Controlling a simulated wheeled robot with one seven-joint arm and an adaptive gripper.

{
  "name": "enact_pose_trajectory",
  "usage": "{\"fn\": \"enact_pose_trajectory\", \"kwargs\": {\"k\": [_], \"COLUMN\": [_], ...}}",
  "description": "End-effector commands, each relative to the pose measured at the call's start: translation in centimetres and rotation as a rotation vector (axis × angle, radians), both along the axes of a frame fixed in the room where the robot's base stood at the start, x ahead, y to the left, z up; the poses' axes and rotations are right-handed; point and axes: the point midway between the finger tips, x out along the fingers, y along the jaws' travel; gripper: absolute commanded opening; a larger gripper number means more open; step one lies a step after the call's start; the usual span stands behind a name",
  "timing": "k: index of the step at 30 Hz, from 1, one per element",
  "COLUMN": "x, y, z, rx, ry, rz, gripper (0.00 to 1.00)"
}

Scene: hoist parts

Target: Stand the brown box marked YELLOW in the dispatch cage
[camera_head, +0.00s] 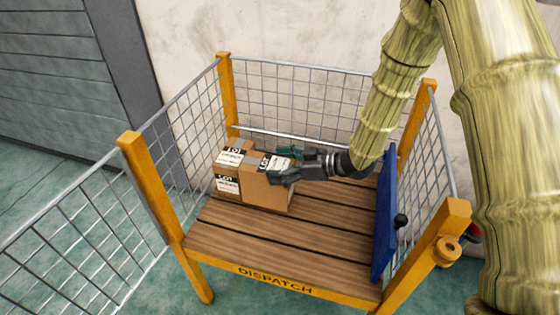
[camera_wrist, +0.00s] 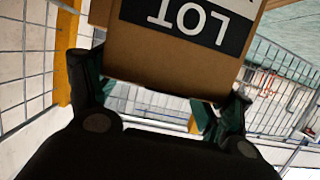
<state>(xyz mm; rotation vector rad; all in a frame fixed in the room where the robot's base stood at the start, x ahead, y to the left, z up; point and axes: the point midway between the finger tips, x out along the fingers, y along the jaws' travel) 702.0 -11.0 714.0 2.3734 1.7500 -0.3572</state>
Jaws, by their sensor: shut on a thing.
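My gripper (camera_head: 279,165) is inside the dispatch cage (camera_head: 277,284), shut on a brown box (camera_head: 265,193). The box is upright and low over the slatted floor. I cannot tell whether its base touches the slats. It carries white labels with black bands reading LOT. No colour word is legible on it. In the wrist view the held box (camera_wrist: 165,62) fills the top middle between my two fingers, its label upside down. A second brown box (camera_head: 227,187) with LOT labels stands right beside it on the left, near the cage's left mesh. I cannot tell whether the two touch.
The cage has orange posts (camera_head: 150,190), wire mesh on the back and sides, and a low DISPATCH front rail. A blue panel (camera_head: 385,225) with a black knob stands along the right side. The wooden floor (camera_head: 290,240) is clear in front and to the right.

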Motion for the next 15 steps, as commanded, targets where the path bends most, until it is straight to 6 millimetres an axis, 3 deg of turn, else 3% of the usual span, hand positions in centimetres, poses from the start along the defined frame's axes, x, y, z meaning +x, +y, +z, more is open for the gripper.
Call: {"fn": "enact_pose_trajectory", "kwargs": {"k": [15], "x": [0.1], "y": [-0.1], "z": [-3.6], "rx": [0.003], "ry": [-0.002], "rz": [-0.001], "gripper": [0.08]}}
